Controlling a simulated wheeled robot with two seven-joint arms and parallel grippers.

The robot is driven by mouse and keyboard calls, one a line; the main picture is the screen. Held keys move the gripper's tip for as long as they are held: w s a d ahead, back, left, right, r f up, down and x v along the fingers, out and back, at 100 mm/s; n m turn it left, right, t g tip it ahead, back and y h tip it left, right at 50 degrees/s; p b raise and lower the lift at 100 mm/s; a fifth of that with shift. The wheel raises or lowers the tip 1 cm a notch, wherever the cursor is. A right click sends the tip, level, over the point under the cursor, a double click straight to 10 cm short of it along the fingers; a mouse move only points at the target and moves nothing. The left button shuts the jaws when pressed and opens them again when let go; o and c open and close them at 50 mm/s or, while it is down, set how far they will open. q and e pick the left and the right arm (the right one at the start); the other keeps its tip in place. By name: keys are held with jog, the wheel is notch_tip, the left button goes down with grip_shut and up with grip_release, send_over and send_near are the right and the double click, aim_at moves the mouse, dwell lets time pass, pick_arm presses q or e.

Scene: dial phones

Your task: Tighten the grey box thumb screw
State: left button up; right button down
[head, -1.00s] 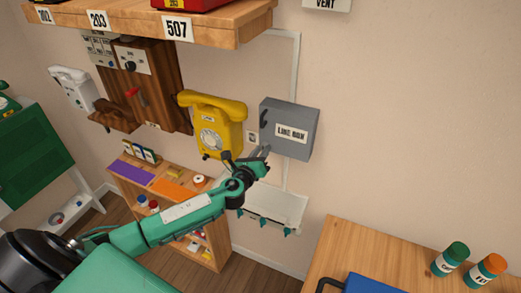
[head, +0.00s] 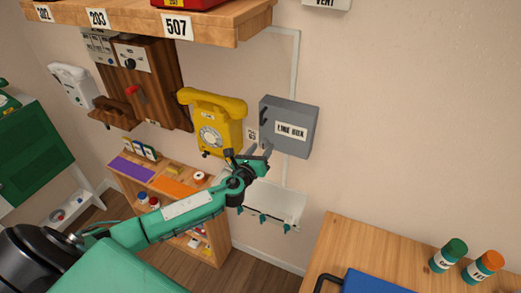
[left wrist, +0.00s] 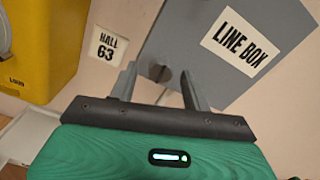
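The grey line box (head: 287,118) hangs on the wall right of the yellow phone, with a dark latch or handle on its left side. It also fills the top right of the left wrist view (left wrist: 193,40). Its small dark thumb screw (left wrist: 160,72) shows near the box's lower left corner. My left gripper (head: 261,148) is at that corner. In the left wrist view its two fingers (left wrist: 158,85) are apart, with the screw between them in the picture. I cannot tell whether they touch it. My right gripper is not in view.
A yellow phone (head: 212,120) hangs close left of the box, with a "HALL 63" label (left wrist: 104,47) between. A white shelf with hooks (head: 278,203) is below. A wooden shelf (head: 220,32) juts out above. A wooden table (head: 390,251) stands lower right.

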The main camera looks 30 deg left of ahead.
pick_arm(q)
jog(key=shift+s, duration=0.1)
jog(key=s+b, duration=0.4)
jog(key=s, duration=0.9)
jog(key=shift+s+d+b, duration=0.3)
jog(key=shift+d+b, duration=0.05)
